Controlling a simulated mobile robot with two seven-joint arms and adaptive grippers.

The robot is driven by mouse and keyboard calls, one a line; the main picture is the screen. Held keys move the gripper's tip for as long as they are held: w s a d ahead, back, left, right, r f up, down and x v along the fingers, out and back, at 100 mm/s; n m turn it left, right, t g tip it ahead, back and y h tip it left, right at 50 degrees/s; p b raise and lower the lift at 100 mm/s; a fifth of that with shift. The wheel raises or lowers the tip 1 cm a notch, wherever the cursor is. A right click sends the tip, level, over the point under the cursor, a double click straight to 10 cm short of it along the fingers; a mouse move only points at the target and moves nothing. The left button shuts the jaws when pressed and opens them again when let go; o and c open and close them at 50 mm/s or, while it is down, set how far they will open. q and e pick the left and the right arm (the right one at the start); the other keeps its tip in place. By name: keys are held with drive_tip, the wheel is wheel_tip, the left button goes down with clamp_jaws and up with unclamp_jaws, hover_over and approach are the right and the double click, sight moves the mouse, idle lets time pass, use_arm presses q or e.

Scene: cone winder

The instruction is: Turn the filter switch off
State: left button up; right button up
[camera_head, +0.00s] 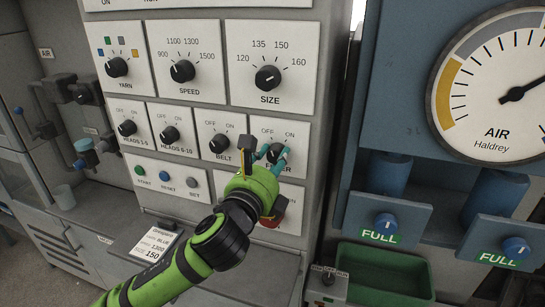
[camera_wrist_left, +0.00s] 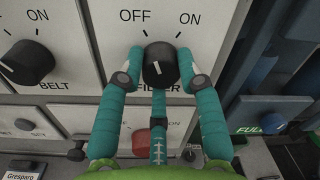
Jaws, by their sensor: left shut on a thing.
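The filter switch is a black round knob (camera_head: 277,151) on a white plate marked OFF and ON, low on the grey winder panel. It also shows large in the left wrist view (camera_wrist_left: 160,66), with a short white mark on its face; I cannot tell surely which label the mark points to. My left gripper (camera_head: 270,154) has its teal fingers on both sides of the knob and is shut on it. In the left wrist view, the fingers (camera_wrist_left: 160,75) hide part of the FILTER label. My right gripper is not in view.
The belt knob (camera_head: 219,143) is just left of the filter switch. A red button (camera_head: 272,221) is below, partly behind my gripper. Start, reset and set buttons (camera_head: 165,182) are lower left. A green bin (camera_head: 385,272) and the air gauge (camera_head: 500,85) stand right.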

use_arm(q)
drive_tip(key=shift+r+n, duration=0.45)
drive_tip(key=shift+n, duration=0.65)
drive_tip(key=o, duration=1)
drive_tip(key=shift+o, duration=0.7)
drive_tip(key=shift+a, duration=0.1)
drive_tip(key=shift+f, duration=0.15)
drive_tip(key=shift+s+f, duration=0.1)
drive_tip(key=shift+s, duration=0.05)
drive_tip(key=v, duration=1.1)
drive_tip(key=shift+s, duration=0.35)
